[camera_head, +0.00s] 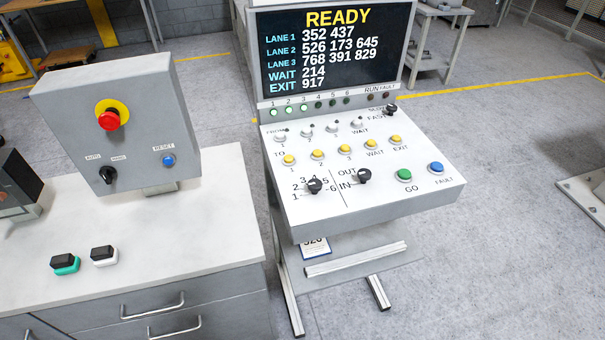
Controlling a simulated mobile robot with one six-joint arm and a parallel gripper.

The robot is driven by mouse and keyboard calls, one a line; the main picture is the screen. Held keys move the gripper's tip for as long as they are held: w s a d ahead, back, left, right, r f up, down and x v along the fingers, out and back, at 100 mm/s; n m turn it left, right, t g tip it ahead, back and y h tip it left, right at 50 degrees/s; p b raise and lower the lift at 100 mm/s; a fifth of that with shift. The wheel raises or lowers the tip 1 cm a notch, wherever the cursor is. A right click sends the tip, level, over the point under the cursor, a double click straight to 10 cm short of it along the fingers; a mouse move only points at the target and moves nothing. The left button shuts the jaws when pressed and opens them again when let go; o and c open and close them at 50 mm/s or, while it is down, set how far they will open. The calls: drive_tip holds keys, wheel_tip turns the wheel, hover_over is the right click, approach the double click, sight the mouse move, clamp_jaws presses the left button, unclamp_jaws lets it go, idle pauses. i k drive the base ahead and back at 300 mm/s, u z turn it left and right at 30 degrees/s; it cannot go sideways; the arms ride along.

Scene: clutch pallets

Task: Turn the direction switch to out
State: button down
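The direction switch (363,176) is a black rotary knob on the white sloping panel of the control console (440,190). The label OUT is at its upper left and the label IN is at its lower left. The knob is small here, and I cannot tell for sure which label its handle points at. My gripper is not in view.
Left of the switch is another black knob (314,186) with numbers around it. Yellow buttons sit above. The screen (335,50) reads READY. A grey box (120,120) stands left.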

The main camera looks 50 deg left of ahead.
sight(364, 175)
drive_tip(key=z, duration=0.05)
drive_tip(key=k, duration=0.25)
drive_tip(key=u, duration=2.15)
drive_tip(key=k, duration=0.55)
drive_tip(key=z, duration=0.25)
drive_tip(key=i, duration=0.55)
